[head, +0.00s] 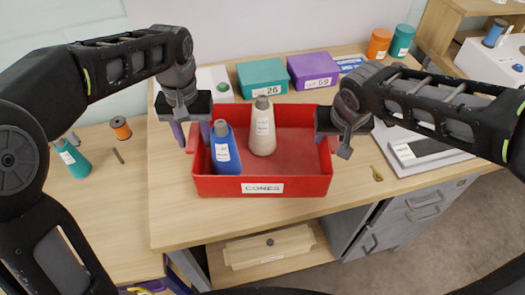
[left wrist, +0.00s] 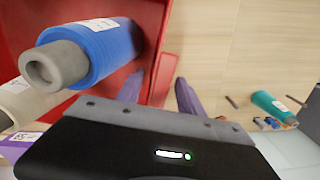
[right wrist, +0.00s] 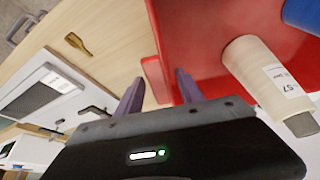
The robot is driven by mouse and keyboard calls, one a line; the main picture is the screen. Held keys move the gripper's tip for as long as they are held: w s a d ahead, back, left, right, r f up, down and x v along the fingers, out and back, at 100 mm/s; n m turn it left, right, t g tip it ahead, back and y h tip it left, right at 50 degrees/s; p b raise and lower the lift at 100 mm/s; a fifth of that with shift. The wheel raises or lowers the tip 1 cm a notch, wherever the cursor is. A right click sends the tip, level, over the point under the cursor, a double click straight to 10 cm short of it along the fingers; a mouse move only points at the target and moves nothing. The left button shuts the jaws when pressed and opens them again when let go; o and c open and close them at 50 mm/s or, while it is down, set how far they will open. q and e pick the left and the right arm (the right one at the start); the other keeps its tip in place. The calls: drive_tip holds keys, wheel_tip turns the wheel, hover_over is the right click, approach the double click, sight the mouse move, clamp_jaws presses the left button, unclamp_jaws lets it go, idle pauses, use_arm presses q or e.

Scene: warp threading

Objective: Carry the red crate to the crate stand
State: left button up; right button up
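The red crate (head: 262,187), labelled CONES, sits on the wooden table. A blue cone (head: 224,150) and a cream cone (head: 262,130) stand in its left half. My left gripper (head: 191,138) is open at the crate's left side. In the left wrist view its purple fingers lie on either side of the crate's left handle (left wrist: 165,78). My right gripper (head: 333,143) is open at the right side. In the right wrist view its fingers lie on either side of the right handle (right wrist: 155,78). Contact cannot be told. I cannot identify the crate stand.
A teal box (head: 262,78) and a purple box (head: 313,70) stand behind the crate. A grey-white device (head: 420,150) and a small brass tool (head: 377,174) lie to the right. A drawer cabinet (head: 410,215) is below. The table is clear in front of the crate.

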use_arm(q)
clamp_jaws()
use_arm(e)
clamp_jaws()
use_arm(q)
drive_tip(key=shift+r, duration=0.1)
use_arm(e)
drive_tip(key=shift+r, duration=0.1)
idle(0.8)
